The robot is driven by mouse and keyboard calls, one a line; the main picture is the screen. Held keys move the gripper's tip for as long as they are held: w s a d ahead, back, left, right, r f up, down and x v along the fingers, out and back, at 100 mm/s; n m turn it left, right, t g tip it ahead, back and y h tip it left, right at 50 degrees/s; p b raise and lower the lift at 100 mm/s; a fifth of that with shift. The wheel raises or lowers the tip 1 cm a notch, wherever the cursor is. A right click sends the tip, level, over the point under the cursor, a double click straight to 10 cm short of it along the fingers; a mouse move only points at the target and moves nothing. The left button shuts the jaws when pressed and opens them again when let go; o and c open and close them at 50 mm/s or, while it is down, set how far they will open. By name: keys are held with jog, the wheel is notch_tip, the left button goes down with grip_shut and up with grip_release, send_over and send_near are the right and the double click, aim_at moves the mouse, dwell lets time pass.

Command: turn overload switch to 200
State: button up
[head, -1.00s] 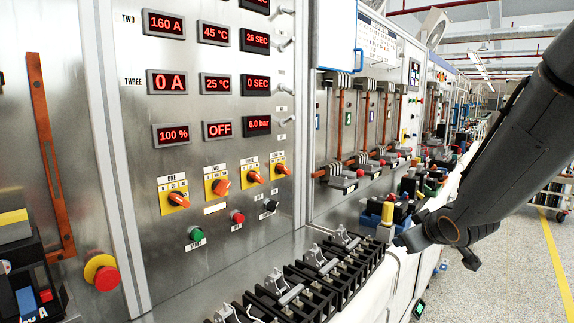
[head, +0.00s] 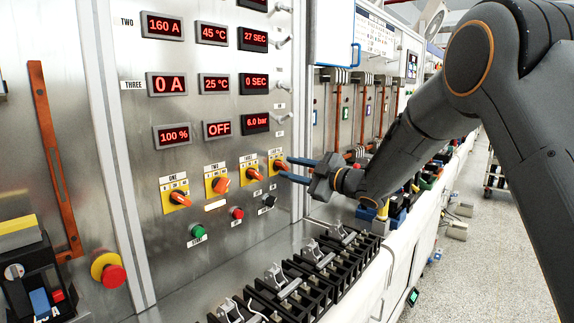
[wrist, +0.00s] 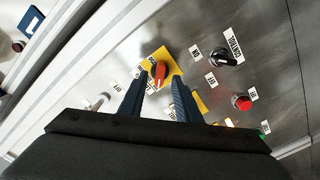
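Several orange rotary switches on yellow plates sit in a row on the steel panel. The rightmost one (head: 279,165) is in front of my gripper (head: 285,168); its label is too small to read, so I cannot tell for sure that it is the overload switch. My gripper is open, its two blue fingers pointing at that switch. In the wrist view an orange knob (wrist: 160,71) on a yellow plate shows between the fingertips of my gripper (wrist: 159,79). Whether the fingers touch it I cannot tell. The numbers around the knob are unreadable.
Red digital displays (head: 165,84) fill the panel above. Below the switches are a green button (head: 197,231), a red button (head: 237,212) and a black knob (head: 269,201). A row of black breaker terminals (head: 290,288) lines the ledge beneath. A red emergency stop (head: 112,276) is at lower left.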

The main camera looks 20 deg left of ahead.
jog(key=shift+x, duration=1.05)
grip_shut()
